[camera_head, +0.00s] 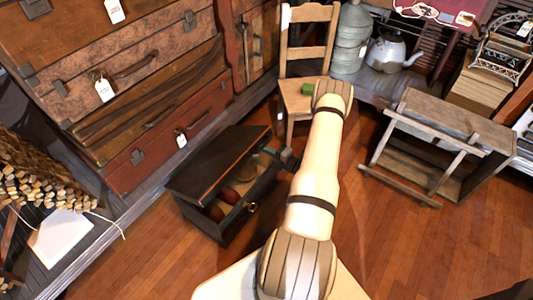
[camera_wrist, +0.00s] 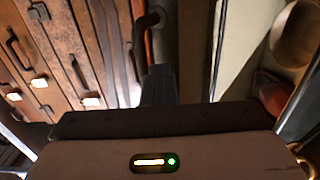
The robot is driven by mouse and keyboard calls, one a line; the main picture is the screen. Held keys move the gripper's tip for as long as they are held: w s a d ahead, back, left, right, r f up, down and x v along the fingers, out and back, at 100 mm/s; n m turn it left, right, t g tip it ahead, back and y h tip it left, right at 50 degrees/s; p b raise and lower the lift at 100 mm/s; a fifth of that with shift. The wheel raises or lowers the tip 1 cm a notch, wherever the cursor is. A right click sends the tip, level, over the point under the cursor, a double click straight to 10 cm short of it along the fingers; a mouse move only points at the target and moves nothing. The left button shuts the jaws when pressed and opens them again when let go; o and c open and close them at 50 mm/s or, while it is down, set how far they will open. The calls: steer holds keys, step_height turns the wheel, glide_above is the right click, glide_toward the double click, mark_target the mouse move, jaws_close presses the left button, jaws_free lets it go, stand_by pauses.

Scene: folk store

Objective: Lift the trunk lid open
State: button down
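The trunk (camera_head: 236,213) is a small dark chest on the wooden floor, with a brass ring on its near side. Its dark lid (camera_head: 218,158) is partly raised and tilted, with a reddish edge. Through the gap I see rounded reddish-brown things inside; one also shows at the right of the wrist view (camera_wrist: 272,92). My gripper (camera_head: 289,160) is small and dark at the trunk's right end, close to the lid's edge. In the wrist view its dark fingers (camera_wrist: 158,85) point up the picture. Their gap and any contact with the lid are unclear.
Stacked suitcases (camera_head: 130,80) with tags stand on a low platform to the left. A wooden chair (camera_head: 308,60) stands behind. A wooden bench (camera_head: 440,145) stands at right. A kettle (camera_head: 390,52) sits at the back. Floor is clear at front left and front right.

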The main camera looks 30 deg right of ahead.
mark_target(263, 145)
steer(key=shift+w+r, duration=0.15)
steer(key=shift+r, duration=0.1)
steer(key=shift+w+a+r+p, duration=0.15)
steer(key=shift+w+r+p, duration=0.2)
steer(key=shift+r, duration=0.2)
steer(key=shift+w+a+r+p, duration=0.15)
steer(key=shift+w+r+p, duration=0.15)
steer(key=shift+r, duration=0.25)
steer(key=shift+s, duration=0.1)
stand_by(0.4)
steer(key=v, duration=1.1)
steer(key=shift+f, duration=0.1)
stand_by(0.5)
